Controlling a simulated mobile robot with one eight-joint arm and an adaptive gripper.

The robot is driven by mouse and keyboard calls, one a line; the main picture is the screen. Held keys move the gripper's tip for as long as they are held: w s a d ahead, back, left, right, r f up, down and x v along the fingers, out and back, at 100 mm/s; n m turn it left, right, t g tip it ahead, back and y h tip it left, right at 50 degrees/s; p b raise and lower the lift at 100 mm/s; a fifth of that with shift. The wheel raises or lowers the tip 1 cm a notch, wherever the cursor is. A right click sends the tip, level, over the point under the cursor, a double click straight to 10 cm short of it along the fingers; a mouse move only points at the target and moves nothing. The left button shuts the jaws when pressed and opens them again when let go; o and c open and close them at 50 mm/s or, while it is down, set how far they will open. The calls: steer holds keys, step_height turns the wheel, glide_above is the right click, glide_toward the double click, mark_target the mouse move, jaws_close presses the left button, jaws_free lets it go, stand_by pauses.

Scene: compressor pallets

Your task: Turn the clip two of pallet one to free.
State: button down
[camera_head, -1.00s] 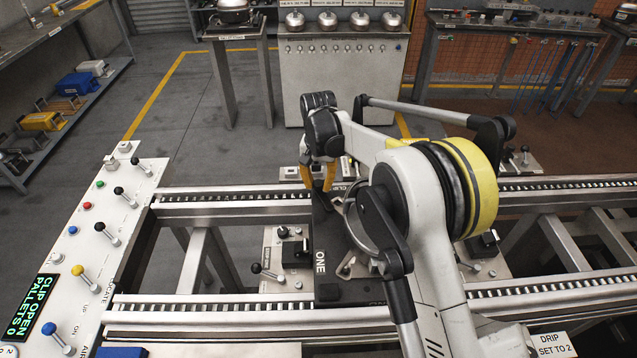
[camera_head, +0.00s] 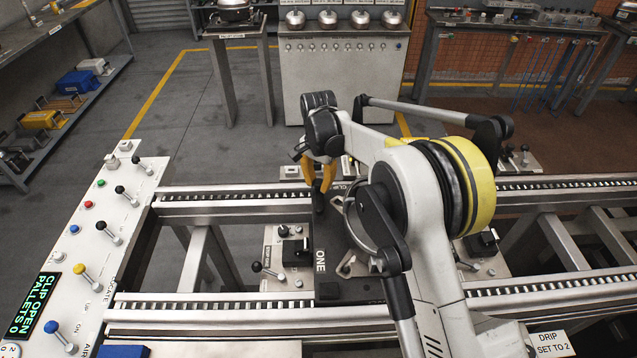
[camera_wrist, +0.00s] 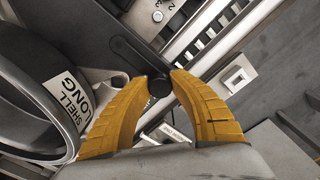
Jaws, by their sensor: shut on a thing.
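Pallet one (camera_head: 332,278) is a dark plate marked ONE, lying across the two rails. My gripper (camera_head: 318,186) is over its far left part, with its yellow fingers pointing down. In the wrist view my gripper (camera_wrist: 161,82) is shut on the round black end of a dark lever (camera_wrist: 130,45), which I take to be clip two; its number is not readable. The same dark end shows under the fingertips in the head view (camera_head: 318,203). A round shell (camera_wrist: 28,95) labelled SHELL LONG is beside the left finger. My arm hides much of the pallet's right side.
A control panel (camera_head: 118,200) with levers and a display (camera_head: 39,305) reading CLIP OPEN, PALLETS 0 stands at the left. Small black-knobbed fixtures (camera_head: 292,250) flank the pallet. A roller rail (camera_head: 235,205) runs behind it. A bench with domed parts (camera_head: 340,60) stands at the back.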

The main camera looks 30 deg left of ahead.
mark_target(318, 182)
steer(key=c, duration=1.1)
jaws_free()
steer(key=shift+c, duration=0.2)
step_height(318, 182, up, 12)
